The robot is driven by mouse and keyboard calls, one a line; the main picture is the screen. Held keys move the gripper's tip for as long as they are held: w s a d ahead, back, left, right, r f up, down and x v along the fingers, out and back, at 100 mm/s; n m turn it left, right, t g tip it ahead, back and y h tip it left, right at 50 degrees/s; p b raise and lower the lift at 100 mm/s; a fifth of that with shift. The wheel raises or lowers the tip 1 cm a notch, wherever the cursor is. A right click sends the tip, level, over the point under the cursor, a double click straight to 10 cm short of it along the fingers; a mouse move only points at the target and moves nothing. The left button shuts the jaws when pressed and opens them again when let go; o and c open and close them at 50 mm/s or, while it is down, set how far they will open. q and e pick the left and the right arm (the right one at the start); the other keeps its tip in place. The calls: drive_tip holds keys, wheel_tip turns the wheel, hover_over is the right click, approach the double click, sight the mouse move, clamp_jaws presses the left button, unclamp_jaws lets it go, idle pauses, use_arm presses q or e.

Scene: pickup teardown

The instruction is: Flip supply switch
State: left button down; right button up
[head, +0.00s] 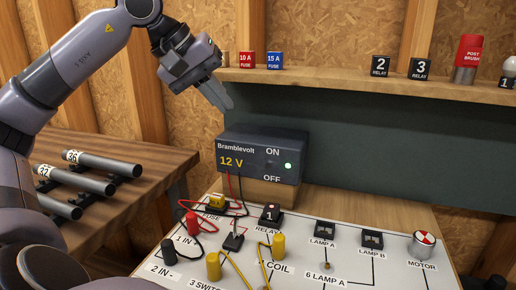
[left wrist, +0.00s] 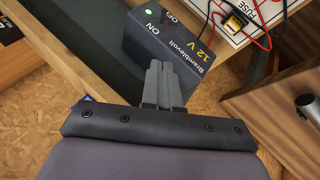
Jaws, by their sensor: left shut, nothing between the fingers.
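The supply (head: 258,158) is a dark box marked Bramblevolt 12 V, standing on a wooden block behind the circuit board. Its front carries ON above and OFF below, with a lit green light (head: 288,166) at the right. I cannot make out the switch lever's position. The supply also shows in the left wrist view (left wrist: 190,45), partly hidden behind my fingers. My left gripper (head: 228,104) is shut and empty, above the supply's left end and apart from it in the head view. Its closed fingers also show in the left wrist view (left wrist: 160,66). My right gripper is out of view.
A shelf (head: 330,78) with fuses, relays and a red post brush runs above the supply. The white circuit board (head: 300,262) in front holds wires, posts, lamps and a motor. Numbered metal tubes (head: 100,163) lie on a wooden table at left.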

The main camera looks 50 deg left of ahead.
use_arm(q)
drive_tip(key=shift+d+f, duration=0.1)
drive_tip(key=p, duration=0.2)
approach(270, 163)
drive_tip(key=w+a, duration=0.2)
drive_tip(key=d+f, duration=0.1)
drive_tip(key=w+d+f, duration=0.1)
drive_tip(key=f, duration=0.1)
drive_tip(key=shift+d+f+b, duration=0.15)
drive_tip(key=shift+f+b, duration=0.15)
drive_tip(key=shift+f, duration=0.05)
drive_tip(key=shift+d+f, duration=0.35)
drive_tip(key=shift+f, duration=0.05)
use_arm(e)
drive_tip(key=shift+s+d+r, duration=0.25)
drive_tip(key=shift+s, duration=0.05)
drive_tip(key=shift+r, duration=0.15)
use_arm(q)
drive_tip(key=shift+f, duration=0.1)
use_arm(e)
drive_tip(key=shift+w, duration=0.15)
